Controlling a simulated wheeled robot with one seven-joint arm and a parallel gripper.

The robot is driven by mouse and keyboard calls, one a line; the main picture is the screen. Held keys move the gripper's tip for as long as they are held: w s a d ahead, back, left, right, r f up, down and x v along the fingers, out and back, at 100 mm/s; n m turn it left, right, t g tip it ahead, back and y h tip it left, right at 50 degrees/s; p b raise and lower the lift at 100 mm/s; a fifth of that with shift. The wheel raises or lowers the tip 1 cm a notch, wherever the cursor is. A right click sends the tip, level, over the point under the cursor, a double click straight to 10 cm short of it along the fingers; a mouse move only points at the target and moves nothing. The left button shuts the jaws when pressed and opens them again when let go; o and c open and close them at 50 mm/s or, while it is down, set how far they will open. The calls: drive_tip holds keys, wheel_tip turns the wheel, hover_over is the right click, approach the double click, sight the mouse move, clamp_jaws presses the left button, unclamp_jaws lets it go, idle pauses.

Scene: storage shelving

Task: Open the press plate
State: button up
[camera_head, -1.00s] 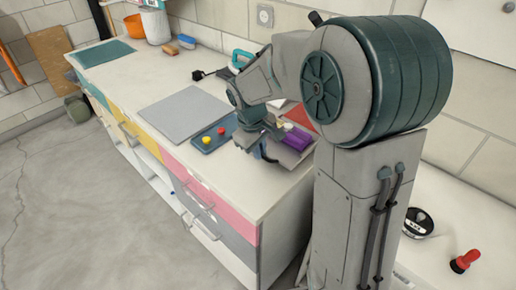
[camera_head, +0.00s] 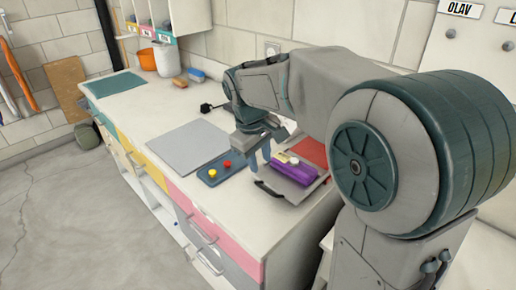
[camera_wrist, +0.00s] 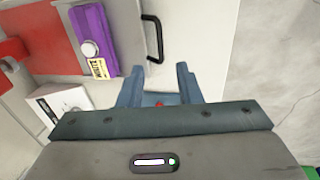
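In the wrist view the handle (camera_wrist: 153,38) lies ahead of my gripper, right of the purple block (camera_wrist: 95,40). My gripper (camera_wrist: 158,84) is open, with its two blue fingers apart and nothing seen between them. In the head view my gripper (camera_head: 259,160) is above the counter beside the press, apart from the handle.
A dark board (camera_head: 213,170) with a red and a yellow button lies left of the press. A grey mat (camera_head: 188,146) lies beyond it. A white box (camera_wrist: 60,102) shows at left in the wrist view.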

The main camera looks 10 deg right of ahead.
drive_tip(key=shift+s+a+r, duration=0.1)
drive_tip(key=shift+a+r, duration=0.05)
drive_tip(key=shift+r, duration=0.65)
drive_tip(key=shift+s+a+r, duration=0.1)
drive_tip(key=shift+r, duration=0.7)
drive_tip(key=shift+s, duration=0.1)
drive_tip(key=s+d+f+m+y, duration=0.1)
drive_tip(key=s+d+f+m, duration=0.1)
drive_tip(key=s, duration=0.7)
drive_tip(key=s+d+f+m+t, duration=0.1)
drive_tip(key=s+d+f+m, duration=0.2)
drive_tip(key=s+f+m, duration=0.2)
drive_tip(key=s+f, duration=0.1)
drive_tip(key=s, duration=0.2)
drive_tip(key=shift+s+y, duration=0.35)
drive_tip(key=shift+y, duration=0.05)
